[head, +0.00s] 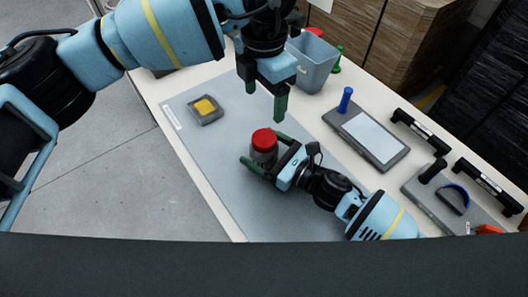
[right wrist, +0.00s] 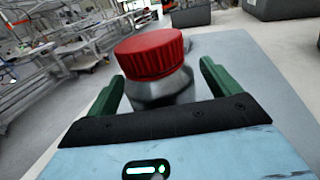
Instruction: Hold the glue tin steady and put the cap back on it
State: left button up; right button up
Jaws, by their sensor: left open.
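The glue tin (head: 262,158) stands upright on the grey mat, a short metallic body with the red cap (head: 264,139) on its top. The right wrist view shows the tin (right wrist: 162,92) and the ribbed cap (right wrist: 150,54) up close; I cannot tell how tightly the cap sits. My right gripper (head: 259,146) has its green fingers on either side of the tin, with small gaps visible in the right wrist view (right wrist: 162,82). My left gripper (head: 266,96) is open and empty, pointing down above and behind the tin, apart from the cap.
A grey dish with a yellow block (head: 206,107) lies on the mat (head: 205,135) to the left. A grey-blue bin (head: 313,62) stands at the back. The mat's front left is clear.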

aim_at(276, 157)
jog(key=v, duration=0.6)
jog(key=shift+s+d+f+b, duration=0.1)
jog(key=shift+s+d+b, duration=0.15)
jog(key=shift+b, duration=0.1)
pick_arm(q)
jog(key=shift+f, duration=1.05)
pick_arm(e)
jog(key=shift+s+d, duration=0.35)
jog(key=shift+d, duration=0.1)
